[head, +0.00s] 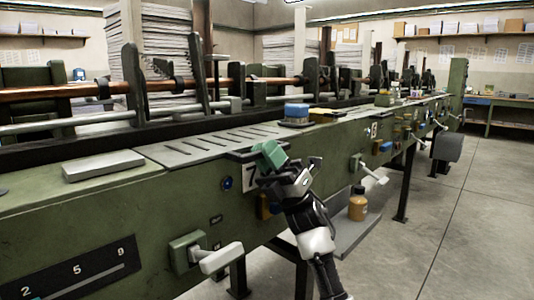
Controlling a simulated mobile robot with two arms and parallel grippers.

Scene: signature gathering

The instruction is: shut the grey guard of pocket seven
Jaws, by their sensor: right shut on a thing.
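A plate marked 7 (250,176) is on the front face of the green machine (90,205), just left of my right gripper. My right gripper (272,162) reaches up from below to the machine's top front edge. It is shut on a small teal-green block (269,152) beside the 7 plate. My wrist and fingers hide part of the front face there. A grey slotted plate (205,143) lies flat on the machine top behind the gripper. I cannot tell for certain which grey part is the guard. My left gripper is not in view.
A blue-lidded tin (296,113) stands on the top behind the gripper. A grey flat block (103,165) lies at left. A white-handled lever (217,258) sticks out below. An amber bottle (358,204) stands on a low shelf. The floor at right is clear.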

